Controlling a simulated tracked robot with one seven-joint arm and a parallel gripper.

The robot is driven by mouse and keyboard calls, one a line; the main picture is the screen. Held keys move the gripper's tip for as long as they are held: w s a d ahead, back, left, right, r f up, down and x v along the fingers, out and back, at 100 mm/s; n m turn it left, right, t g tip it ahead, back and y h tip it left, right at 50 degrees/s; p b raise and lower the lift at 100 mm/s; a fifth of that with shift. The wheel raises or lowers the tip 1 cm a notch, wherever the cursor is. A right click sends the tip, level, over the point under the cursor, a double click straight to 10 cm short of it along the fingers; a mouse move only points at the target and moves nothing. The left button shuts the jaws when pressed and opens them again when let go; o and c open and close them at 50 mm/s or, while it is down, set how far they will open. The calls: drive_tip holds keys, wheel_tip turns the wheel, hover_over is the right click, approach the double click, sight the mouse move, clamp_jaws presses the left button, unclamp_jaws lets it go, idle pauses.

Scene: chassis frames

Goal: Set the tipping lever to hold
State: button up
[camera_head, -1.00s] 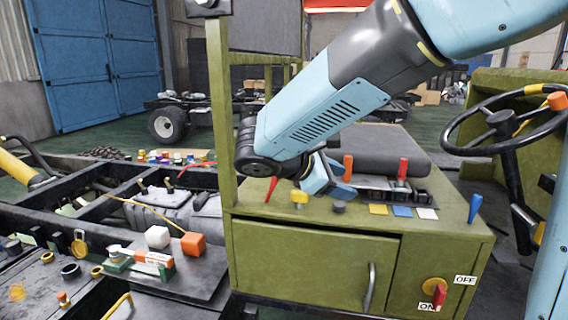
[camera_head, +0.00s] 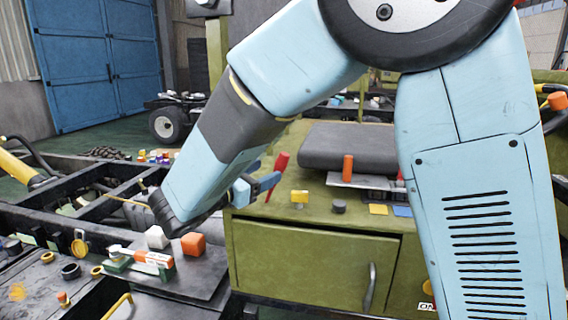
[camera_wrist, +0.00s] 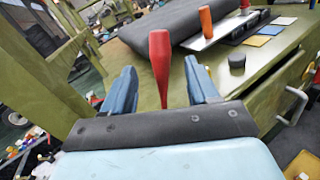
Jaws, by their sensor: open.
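A red lever (camera_head: 281,165) stands at the left end of the green cabinet top, leaning to the right. No label on it is readable, so I cannot tell whether it is the tipping lever. My gripper (camera_head: 265,177) is at this red lever, with blue fingers spread. In the wrist view the red lever (camera_wrist: 161,65) stands between the open fingers of my gripper (camera_wrist: 160,82), with a gap visible on each side. Its lower end is hidden by the gripper body. An orange lever (camera_head: 348,166) stands further right, and a second red lever is mostly hidden by my arm.
A yellow block (camera_head: 299,197) and a dark knob (camera_head: 339,206) sit on the green cabinet (camera_head: 300,265). A dark cushion (camera_head: 345,147) lies behind. An orange cube (camera_head: 193,244) and a white cube (camera_head: 156,237) rest on a plate at left. My arm hides the cabinet's right side.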

drive_tip(key=x, duration=0.8)
drive_tip(key=shift+w+d, duration=0.25)
drive_tip(key=shift+w, duration=0.1)
drive_tip(key=shift+c, duration=0.4)
clamp_jaws()
